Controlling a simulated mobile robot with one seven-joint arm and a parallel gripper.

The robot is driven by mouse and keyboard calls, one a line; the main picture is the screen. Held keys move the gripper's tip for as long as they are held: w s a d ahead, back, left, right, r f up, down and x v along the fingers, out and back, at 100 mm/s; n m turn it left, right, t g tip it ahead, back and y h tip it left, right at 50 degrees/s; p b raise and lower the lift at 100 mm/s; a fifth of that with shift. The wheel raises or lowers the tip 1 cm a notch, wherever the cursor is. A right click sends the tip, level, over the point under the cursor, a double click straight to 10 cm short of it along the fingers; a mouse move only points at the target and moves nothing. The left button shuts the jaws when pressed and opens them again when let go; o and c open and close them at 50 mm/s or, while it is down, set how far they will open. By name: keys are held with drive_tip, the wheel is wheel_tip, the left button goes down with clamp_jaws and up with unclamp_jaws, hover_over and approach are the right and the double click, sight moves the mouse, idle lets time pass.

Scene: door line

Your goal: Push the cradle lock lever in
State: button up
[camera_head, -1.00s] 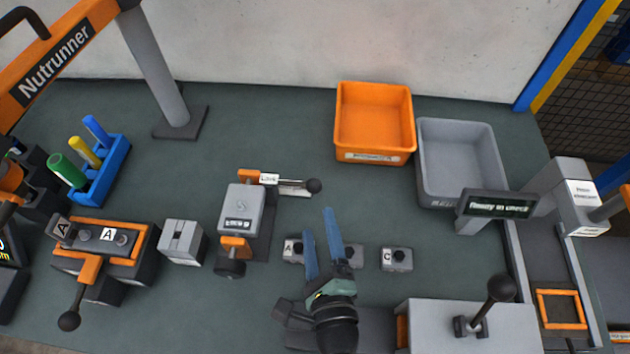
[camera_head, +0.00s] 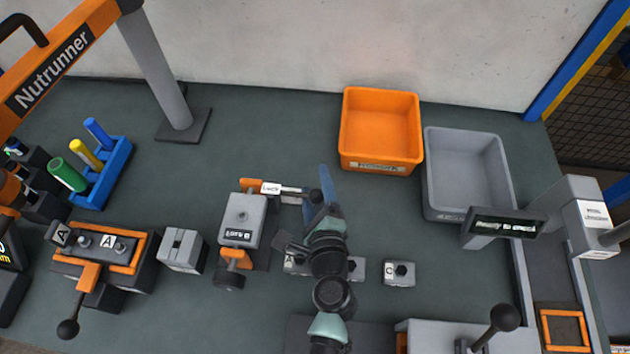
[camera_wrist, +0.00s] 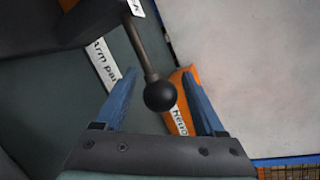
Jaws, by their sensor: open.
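The cradle (camera_head: 242,222) is a grey block with orange parts, left of centre in the head view. Its lock lever (camera_head: 290,195) is a metal rod sticking out to the right beside a white label, and ends in a black ball knob (camera_head: 315,196). In the wrist view the knob (camera_wrist: 160,96) hangs at the end of the rod (camera_wrist: 139,45), between my two blue fingers. My gripper (camera_head: 317,187) is open, with one finger on each side of the knob as seen from the wrist (camera_wrist: 159,76). I cannot tell whether a finger touches it.
An orange bin (camera_head: 380,130) and a grey bin (camera_head: 467,170) stand behind and to the right. Small blocks, one marked C (camera_head: 399,273), lie right of my arm. A fixture marked A (camera_head: 105,245) with a lever stands at the left. The bench behind the cradle is clear.

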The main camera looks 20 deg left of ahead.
drive_tip(key=shift+w+a, duration=0.25)
drive_tip(key=shift+w, duration=0.1)
clamp_jaws()
